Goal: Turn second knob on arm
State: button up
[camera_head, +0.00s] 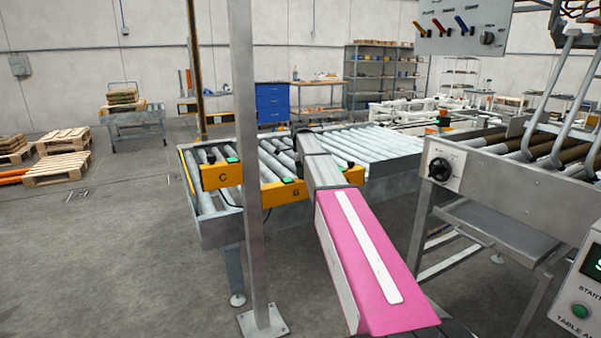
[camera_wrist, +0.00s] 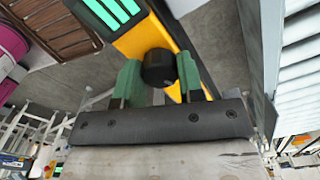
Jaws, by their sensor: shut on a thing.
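In the wrist view a black round knob (camera_wrist: 159,68) stands on a yellow arm (camera_wrist: 146,36) with a bright green lit panel (camera_wrist: 110,10). My gripper (camera_wrist: 158,80) has green fingers, one on each side of the knob, and is shut on it. In the head view the yellow arm labelled B (camera_head: 312,188) and the one labelled C (camera_head: 222,176) sit at the roller conveyor (camera_head: 215,228). My grey and pink arm reaches over B, and the gripper and held knob are hidden there.
A grey post (camera_head: 250,200) stands close in front of the conveyor. On the right are a machine with a black dial (camera_head: 440,169), a hanging lever panel (camera_head: 463,28) and a box with a green button (camera_head: 580,310). The floor at left is clear up to wooden pallets (camera_head: 60,165).

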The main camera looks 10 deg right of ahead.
jog(key=o, duration=0.9)
notch_tip(320, 180, up, 11)
jog(key=shift+f, duration=0.1)
jog(key=shift+s, duration=0.1)
dwell(0.3)
